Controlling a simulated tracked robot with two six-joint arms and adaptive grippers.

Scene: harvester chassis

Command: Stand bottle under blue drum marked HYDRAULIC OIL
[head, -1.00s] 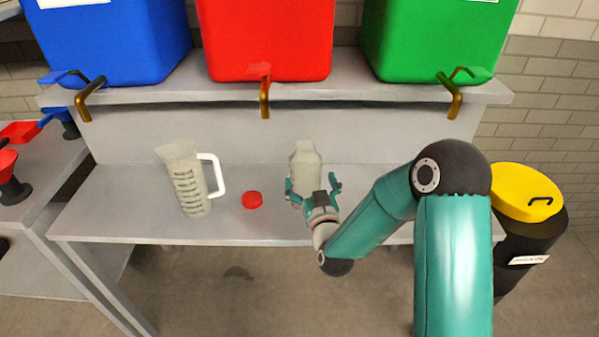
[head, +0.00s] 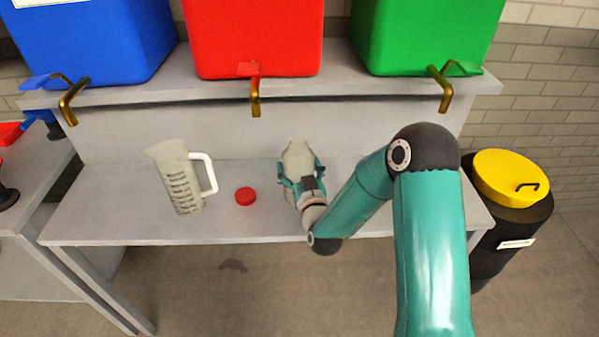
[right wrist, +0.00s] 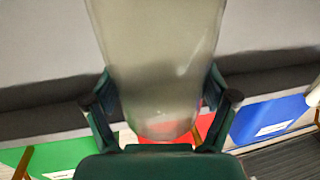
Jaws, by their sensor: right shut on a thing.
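A translucent beige bottle (head: 299,158) stands on the grey bench, right of the red cap. My right gripper (head: 301,184) is shut on the bottle from the front. In the right wrist view the bottle (right wrist: 160,70) fills the middle between the fingers. The blue drum (head: 95,40) is at the upper left on the shelf, with a brass tap (head: 72,100) at its front edge. Its label (head: 45,2) is cut off at the top and cannot be read. My left gripper is out of view.
A measuring jug (head: 180,180) and a red cap (head: 245,196) stand left of the bottle on the bench (head: 110,215). Red (head: 255,35) and green (head: 425,35) drums sit on the shelf (head: 340,88). A black bin with yellow lid (head: 508,177) is at right.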

